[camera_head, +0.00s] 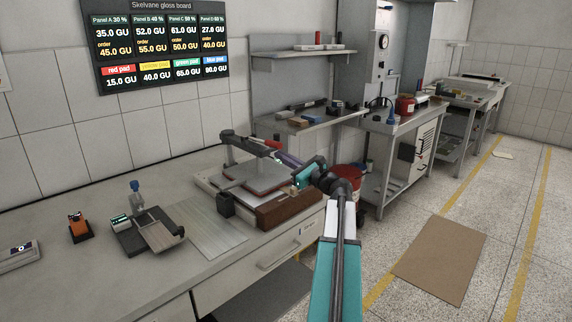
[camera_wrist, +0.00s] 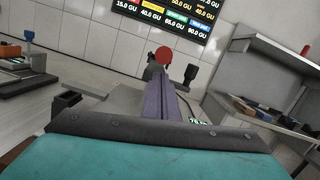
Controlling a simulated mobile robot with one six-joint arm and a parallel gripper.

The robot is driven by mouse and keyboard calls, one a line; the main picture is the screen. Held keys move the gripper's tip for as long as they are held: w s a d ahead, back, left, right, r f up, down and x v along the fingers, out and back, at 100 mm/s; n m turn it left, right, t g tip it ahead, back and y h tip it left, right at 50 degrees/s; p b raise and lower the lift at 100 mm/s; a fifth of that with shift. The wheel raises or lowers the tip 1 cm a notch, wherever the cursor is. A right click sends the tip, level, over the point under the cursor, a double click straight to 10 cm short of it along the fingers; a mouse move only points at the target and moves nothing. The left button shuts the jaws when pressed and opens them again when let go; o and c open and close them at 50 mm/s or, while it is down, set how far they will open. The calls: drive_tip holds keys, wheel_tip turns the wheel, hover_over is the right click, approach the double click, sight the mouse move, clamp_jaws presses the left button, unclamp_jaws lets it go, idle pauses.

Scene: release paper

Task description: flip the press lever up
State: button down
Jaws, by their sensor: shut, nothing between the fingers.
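The press (camera_head: 262,178) stands on the near bench, with a grey plate over a pale base and a dark arm (camera_head: 245,143) across its top. A red knob (camera_head: 277,138), apparently the lever's end, shows by that arm; in the wrist view the red knob (camera_wrist: 164,55) is just beyond my fingertips. My gripper (camera_head: 279,154) reaches over the press from the right, its purple fingers shut and empty; they also show in the wrist view (camera_wrist: 165,94). I cannot tell whether the fingertips touch the lever. My wrist hides part of the press's right side.
A brown block (camera_head: 290,210) lies at the press's front edge. Left are a metal sheet (camera_head: 206,230), a small device with a blue knob (camera_head: 136,187) and an orange item (camera_head: 79,228). A shelf (camera_head: 310,120) stands behind right. A brown mat (camera_head: 440,260) lies on open floor.

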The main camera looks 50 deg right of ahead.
drive_tip(key=shift+w+a+r, duration=0.1)
drive_tip(key=shift+r, duration=0.4)
